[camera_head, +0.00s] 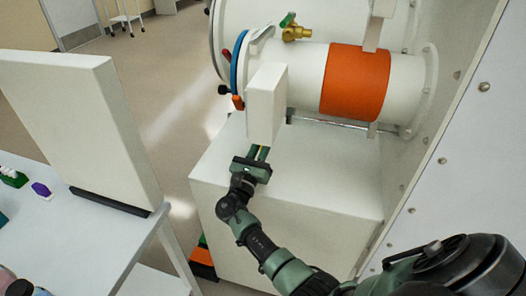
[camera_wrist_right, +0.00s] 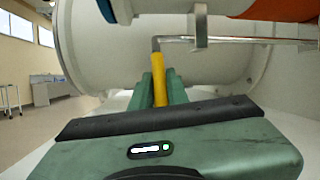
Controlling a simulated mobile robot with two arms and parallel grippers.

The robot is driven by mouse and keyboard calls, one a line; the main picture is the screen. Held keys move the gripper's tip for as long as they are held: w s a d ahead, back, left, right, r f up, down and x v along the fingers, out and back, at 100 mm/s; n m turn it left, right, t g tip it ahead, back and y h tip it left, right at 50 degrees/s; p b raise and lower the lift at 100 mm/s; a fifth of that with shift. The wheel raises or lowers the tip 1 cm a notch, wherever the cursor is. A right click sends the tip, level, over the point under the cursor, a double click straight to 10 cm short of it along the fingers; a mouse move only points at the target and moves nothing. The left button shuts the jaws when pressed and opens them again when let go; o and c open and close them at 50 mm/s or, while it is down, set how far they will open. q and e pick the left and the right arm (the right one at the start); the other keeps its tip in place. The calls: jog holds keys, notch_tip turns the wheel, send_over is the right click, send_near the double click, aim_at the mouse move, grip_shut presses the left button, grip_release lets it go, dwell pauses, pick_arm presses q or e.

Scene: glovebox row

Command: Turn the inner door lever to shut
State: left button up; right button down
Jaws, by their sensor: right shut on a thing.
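The lever has a yellow grip (camera_wrist_right: 160,82), upright in the right wrist view, joined at its top to a thin metal rod (camera_wrist_right: 260,41) running right below the white chamber. My right gripper (camera_wrist_right: 161,88) is shut on the yellow grip, with a green finger on each side. In the head view my right gripper (camera_head: 262,157) is just below a white box-like panel (camera_head: 266,100); only a sliver of yellow shows between its fingers. The inner door itself is not clearly seen. My left gripper is not in view.
The white cylindrical chamber (camera_head: 306,78) has an orange band (camera_head: 355,82), a blue ring (camera_head: 239,62) and a brass valve (camera_head: 296,33). A white cabinet (camera_head: 310,205) stands below. A table (camera_head: 90,240) with an upright white panel (camera_head: 80,125) is at left.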

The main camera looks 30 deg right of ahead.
jog(key=shift+d+r, duration=0.1)
jog(key=c, duration=1.4)
grip_release()
jog(key=shift+w, duration=0.1)
jog(key=v, duration=0.2)
jog(key=b+v, duration=0.1)
jog(key=v, duration=0.3)
jog(key=shift+a+f+b, duration=0.2)
jog(key=shift+f+b, duration=0.2)
jog(key=shift+s+a+f, duration=0.1)
jog(key=shift+s+a, duration=0.3)
jog(key=shift+s, duration=0.05)
